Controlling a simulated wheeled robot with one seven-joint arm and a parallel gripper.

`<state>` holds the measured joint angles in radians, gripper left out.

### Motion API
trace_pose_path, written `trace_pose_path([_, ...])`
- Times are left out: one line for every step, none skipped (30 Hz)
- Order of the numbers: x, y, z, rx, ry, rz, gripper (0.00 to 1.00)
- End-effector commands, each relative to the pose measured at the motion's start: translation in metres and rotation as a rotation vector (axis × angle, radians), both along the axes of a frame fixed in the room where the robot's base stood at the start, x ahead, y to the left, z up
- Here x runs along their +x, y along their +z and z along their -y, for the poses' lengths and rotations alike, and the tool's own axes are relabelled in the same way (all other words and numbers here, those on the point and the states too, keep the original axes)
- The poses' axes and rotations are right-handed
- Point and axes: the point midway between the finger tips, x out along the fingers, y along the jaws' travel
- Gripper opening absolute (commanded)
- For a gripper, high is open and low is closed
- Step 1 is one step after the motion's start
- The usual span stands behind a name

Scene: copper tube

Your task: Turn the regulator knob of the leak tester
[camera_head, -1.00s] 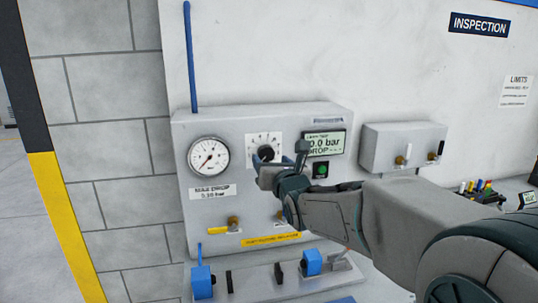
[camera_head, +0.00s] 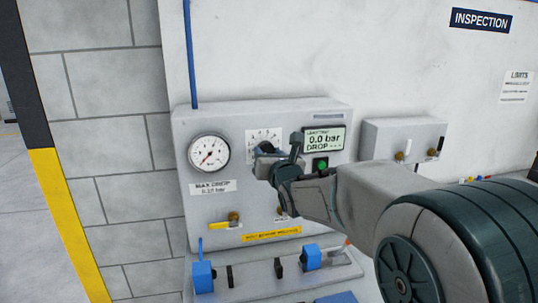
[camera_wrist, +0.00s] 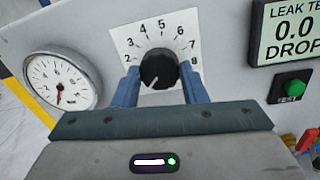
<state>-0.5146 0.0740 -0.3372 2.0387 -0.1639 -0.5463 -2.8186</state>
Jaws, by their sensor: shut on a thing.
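The regulator knob (camera_wrist: 158,70) is a round black knob with a white pointer line, on a white numbered dial plate (camera_wrist: 121,40) of the grey leak tester (camera_head: 190,125). In the wrist view its pointer aims to the lower left. My gripper (camera_wrist: 160,84) has its blue fingers on both sides of the knob and is shut on it. In the head view my gripper (camera_head: 265,160) covers most of the knob. The pressure gauge (camera_wrist: 61,82) left of the dial has its red needle pointing down.
A green TEST button (camera_wrist: 291,89) sits right of the dial, under the display. A yellow-handled valve (camera_head: 226,224) is low on the panel. Blue clamps (camera_head: 203,279) stand on the bench below. A grey box (camera_head: 402,142) with fittings is on the wall at right.

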Motion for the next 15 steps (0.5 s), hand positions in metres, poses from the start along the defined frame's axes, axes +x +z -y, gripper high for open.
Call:
trace_pose_path([-0.0001,-0.0009,-0.0001,0.003,0.0,-0.001,0.16])
trace_pose_path([-0.0001,-0.0012,-0.0001,0.007,0.001,-0.001,0.16])
trace_pose_path([-0.0001,-0.0018,-0.0001,0.014,0.001,-0.002,0.16])
trace_pose_path([-0.0001,-0.0023,0.0,0.021,0.001,-0.003,0.16])
trace_pose_path([-0.0001,-0.0029,0.0,0.03,0.001,-0.005,0.16])
trace_pose_path([0.0,-0.0037,0.0,0.042,0.001,-0.008,0.16])
trace_pose_path([0.0,-0.0043,0.0,0.055,0.0,-0.011,0.16])
trace_pose_path([0.0,-0.0046,0.0001,0.069,0.0,-0.012,0.16])
trace_pose_path([0.0,-0.0052,0.0002,0.09,0.0,-0.015,0.16])
trace_pose_path([-0.0001,-0.0059,0.0003,0.109,0.0,-0.02,0.16])
trace_pose_path([-0.0001,-0.0064,0.0004,0.128,-0.001,-0.023,0.16])
trace_pose_path([-0.0002,-0.0067,0.0002,0.156,0.0,-0.027,0.16])
trace_pose_path([-0.0002,-0.0074,0.0001,0.179,0.001,-0.032,0.16])
trace_pose_path([-0.0001,-0.0081,0.0003,0.203,0.0,-0.038,0.16])
trace_pose_path([0.0,-0.0085,0.0006,0.237,-0.001,-0.044,0.16])
